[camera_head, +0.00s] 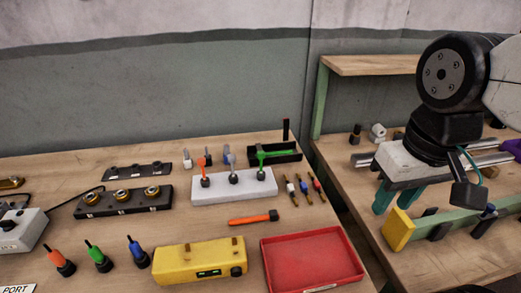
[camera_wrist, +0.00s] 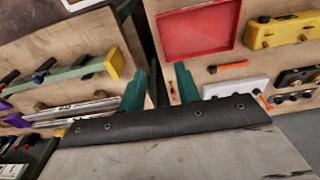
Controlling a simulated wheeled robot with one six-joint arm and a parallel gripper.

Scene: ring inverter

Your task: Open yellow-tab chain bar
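The chain bar is a long green bar (camera_head: 460,221) with a yellow tab (camera_head: 398,231) at its left end, on the right-hand bench. Black clamp-like pieces sit along it; whether they are open or closed is too small to tell. In the wrist view the green bar (camera_wrist: 72,75) runs across the upper left, with the yellow tab (camera_wrist: 116,61) at its right end. My gripper (camera_head: 396,205) points down with its teal fingers apart and nothing visible between them. In the head view it appears just above and behind the yellow tab. In the wrist view the fingers (camera_wrist: 160,88) are right of the tab.
Metal rails (camera_head: 490,160) lie behind the bar, partly hidden by my arm. A wooden shelf (camera_head: 370,65) stands at the back. A gap separates the left bench, which holds a red tray (camera_head: 312,261), a yellow meter (camera_head: 195,262), a screwdriver (camera_head: 252,218) and several tools.

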